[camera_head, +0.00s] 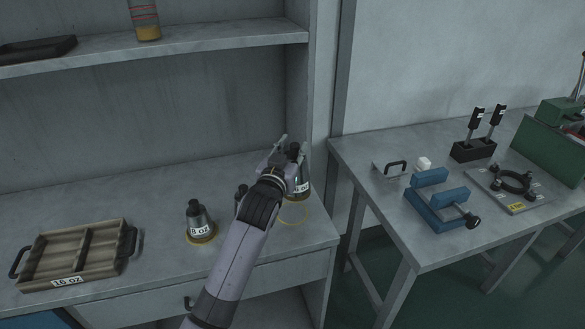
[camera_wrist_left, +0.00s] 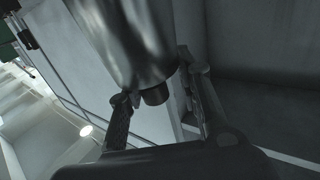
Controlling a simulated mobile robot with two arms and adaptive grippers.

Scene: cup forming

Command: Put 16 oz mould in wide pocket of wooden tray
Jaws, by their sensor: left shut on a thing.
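My left gripper (camera_head: 284,150) is shut on the dark knob of a metal mould (camera_head: 303,183) at the right end of the shelf bench. Its label shows "oz"; the number is hidden. A yellow ring (camera_head: 293,214) shows on the bench below it. In the left wrist view, the fingers (camera_wrist_left: 160,105) are around the knob (camera_wrist_left: 154,96) of the shiny tapered mould (camera_wrist_left: 130,40). The wooden tray (camera_head: 122,258), labelled "16 oz", lies at the left of the bench, far from the gripper. A divider splits it into pockets, which look empty. My right gripper is not in view.
A mould labelled "8 oz" (camera_head: 200,222) stands on a yellow ring between tray and arm. Another dark knob (camera_head: 242,191) shows partly behind my arm. The upright shelf side (camera_head: 299,100) is close to the gripper. A second table with a blue fixture (camera_head: 436,203) stands at right.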

